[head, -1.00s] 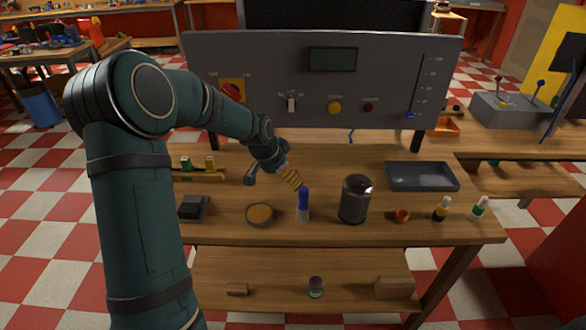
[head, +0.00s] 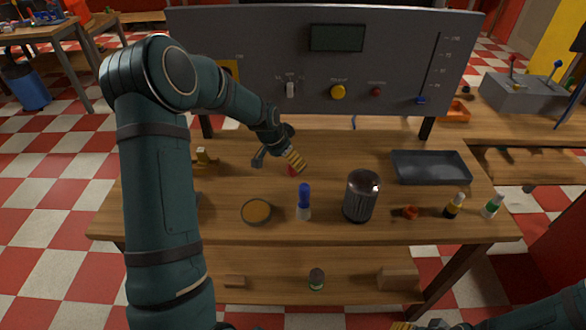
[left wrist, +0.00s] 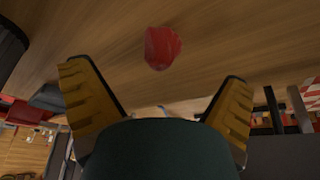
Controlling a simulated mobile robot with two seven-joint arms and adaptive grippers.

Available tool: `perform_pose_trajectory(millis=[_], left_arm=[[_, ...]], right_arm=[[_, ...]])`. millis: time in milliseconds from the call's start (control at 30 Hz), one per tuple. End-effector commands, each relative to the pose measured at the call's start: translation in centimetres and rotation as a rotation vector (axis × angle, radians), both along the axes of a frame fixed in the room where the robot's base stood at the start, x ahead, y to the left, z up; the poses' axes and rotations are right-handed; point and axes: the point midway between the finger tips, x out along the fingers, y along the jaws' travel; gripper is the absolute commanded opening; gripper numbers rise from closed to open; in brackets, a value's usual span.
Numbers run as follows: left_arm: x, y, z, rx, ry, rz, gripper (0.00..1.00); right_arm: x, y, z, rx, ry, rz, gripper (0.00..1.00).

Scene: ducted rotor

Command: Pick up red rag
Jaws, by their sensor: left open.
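A small crumpled red rag (left wrist: 162,47) lies on the wooden tabletop in the left wrist view, in front of my left gripper (left wrist: 156,78) and between the lines of its two yellow-padded fingers. The fingers are apart, with nothing between them. In the head view my left gripper (head: 280,160) is over the middle of the table, and a bit of the red rag (head: 292,171) shows just below its yellow pad, mostly hidden. A sliver of my right gripper (head: 405,325) shows at the bottom edge; its jaws cannot be made out.
A blue-topped bottle (head: 304,202), a dark canister (head: 361,196) and a round dish (head: 256,212) stand nearer the front. A dark tray (head: 431,168) lies at right, with small bottles (head: 454,206) before it. A grey control panel (head: 400,60) rises behind. The table between gripper and tray is clear.

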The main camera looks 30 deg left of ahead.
Motion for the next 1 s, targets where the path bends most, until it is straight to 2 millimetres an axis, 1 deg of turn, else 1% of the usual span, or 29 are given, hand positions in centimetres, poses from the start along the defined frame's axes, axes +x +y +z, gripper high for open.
perform_pose_trajectory(millis=[33,267,500,600,700,900,967,1000], left_arm=[[0.3,-0.1,-0.7,0.000,0.001,-0.001,1.00],[0.9,-0.2,-2.0,0.000,0.000,0.000,1.00],[2.5,-0.5,-4.9,0.000,0.000,0.001,1.00],[2.8,-0.6,-5.8,0.000,0.000,0.001,1.00],[3.0,-0.6,-6.1,0.000,-0.001,0.001,1.00],[3.0,-0.6,-6.1,0.000,-0.001,0.001,1.00],[3.0,-0.6,-6.1,0.000,-0.001,0.001,0.79],[3.0,-0.6,-6.1,0.000,-0.001,0.001,0.65]], right_arm=[[0.0,0.0,-0.1,0.000,0.001,0.000,0.47],[-0.1,0.0,-0.3,0.000,0.002,0.002,0.47],[-0.3,0.1,-0.8,0.002,0.006,0.004,0.47],[-0.3,0.1,-0.9,0.002,0.006,0.006,0.47],[-0.3,0.1,-0.9,0.002,0.007,0.006,0.47],[-0.3,0.1,-0.9,0.002,0.007,0.006,0.47],[-0.3,0.1,-0.9,0.002,0.007,0.006,0.47],[-0.3,0.1,-0.9,0.002,0.007,0.006,0.47]])
